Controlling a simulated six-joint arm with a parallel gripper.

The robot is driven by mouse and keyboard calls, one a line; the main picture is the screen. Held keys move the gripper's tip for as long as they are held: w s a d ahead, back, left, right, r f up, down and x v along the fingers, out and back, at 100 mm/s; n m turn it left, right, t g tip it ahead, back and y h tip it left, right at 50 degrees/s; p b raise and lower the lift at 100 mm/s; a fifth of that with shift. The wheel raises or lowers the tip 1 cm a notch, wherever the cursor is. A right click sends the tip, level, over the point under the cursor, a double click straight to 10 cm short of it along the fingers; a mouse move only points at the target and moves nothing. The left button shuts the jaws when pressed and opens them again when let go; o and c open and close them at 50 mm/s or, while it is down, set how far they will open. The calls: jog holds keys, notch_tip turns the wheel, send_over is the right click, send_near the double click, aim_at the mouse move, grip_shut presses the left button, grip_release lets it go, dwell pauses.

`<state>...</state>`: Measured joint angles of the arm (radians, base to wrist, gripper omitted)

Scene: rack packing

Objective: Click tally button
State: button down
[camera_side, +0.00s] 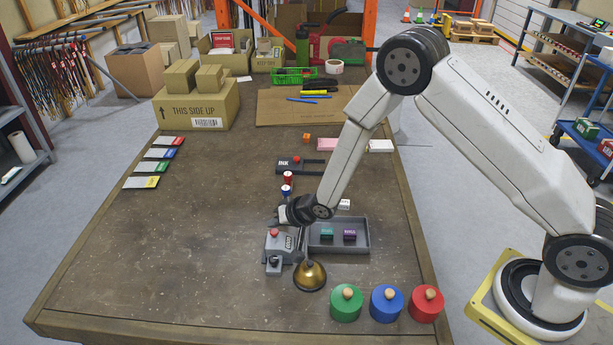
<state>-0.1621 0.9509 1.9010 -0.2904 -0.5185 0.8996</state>
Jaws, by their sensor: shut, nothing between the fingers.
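The tally device is a small grey box (283,248) with a red button (274,233) on top and a dark counter window. It stands at the near middle of the table, left of a grey tray. My gripper (278,221) is shut and empty, just above and behind the red button. The picture is too small to tell whether the fingertips touch the button.
A brass bell (310,277) stands close in front of the tally box. The grey tray (365,248) holds green and purple blocks.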

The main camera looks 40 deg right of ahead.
aim_at(277, 233)
jog(key=shift+f, duration=0.2)
dwell(0.5)
jog(key=shift+f, duration=0.25)
jog(key=shift+f, duration=0.5)
dwell(1.1)
jog(key=shift+r, duration=0.1)
dwell(0.4)
jog(key=shift+r, duration=0.8)
jog(key=shift+r, duration=0.1)
jog(key=shift+r, duration=2.45)
jog(key=shift+r, duration=0.1)
dwell(0.8)
jog(key=shift+r, duration=1.8)
